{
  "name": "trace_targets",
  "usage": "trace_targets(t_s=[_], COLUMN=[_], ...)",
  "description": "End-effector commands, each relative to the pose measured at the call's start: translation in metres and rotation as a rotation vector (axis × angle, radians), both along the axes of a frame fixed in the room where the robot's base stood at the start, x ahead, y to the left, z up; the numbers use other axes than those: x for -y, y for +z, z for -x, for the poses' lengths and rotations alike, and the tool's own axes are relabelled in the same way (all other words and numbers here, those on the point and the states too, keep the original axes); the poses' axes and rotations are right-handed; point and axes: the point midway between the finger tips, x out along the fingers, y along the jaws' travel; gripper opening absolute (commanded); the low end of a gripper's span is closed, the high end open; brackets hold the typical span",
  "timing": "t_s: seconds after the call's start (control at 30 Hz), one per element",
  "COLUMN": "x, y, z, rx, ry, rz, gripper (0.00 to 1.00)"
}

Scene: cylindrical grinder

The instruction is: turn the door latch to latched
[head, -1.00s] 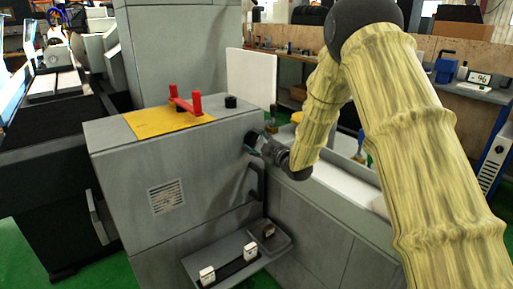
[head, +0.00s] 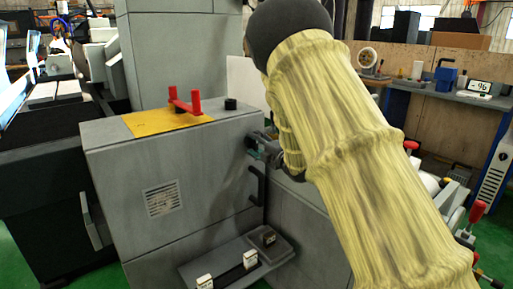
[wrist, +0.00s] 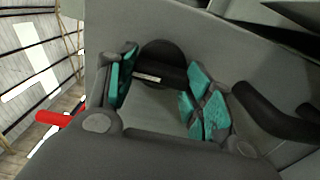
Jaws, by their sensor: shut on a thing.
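The door latch (wrist: 172,74) shows in the wrist view as a dark round base with a black bar and a small pale mark. It sits on the grey side face of the machine housing (head: 195,165). My gripper (wrist: 160,88) has its teal pads at either side of the latch bar and is shut on it. In the head view my gripper (head: 262,147) is at the housing's upper right side, partly behind my arm.
A black door handle (head: 257,186) is just below my gripper; it also shows in the wrist view (wrist: 262,112). A red handle (head: 186,102) and a black knob (head: 231,104) stand on the housing top. A grey shelf (head: 215,259) with small blocks juts out below.

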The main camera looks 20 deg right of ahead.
Motion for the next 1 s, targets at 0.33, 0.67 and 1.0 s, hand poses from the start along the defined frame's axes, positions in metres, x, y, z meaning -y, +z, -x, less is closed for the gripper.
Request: trace_targets(t_s=[0.33,0.67,1.0], x=[0.0004,0.0002,0.0026], y=[-0.0001,-0.0003,-0.0003], z=[0.0001,0.0002,0.0059], rx=[0.002,0.002,0.002], ry=[0.000,0.000,-0.001], rz=[0.010,0.009,0.009], gripper=[0.27,0.73,0.73])
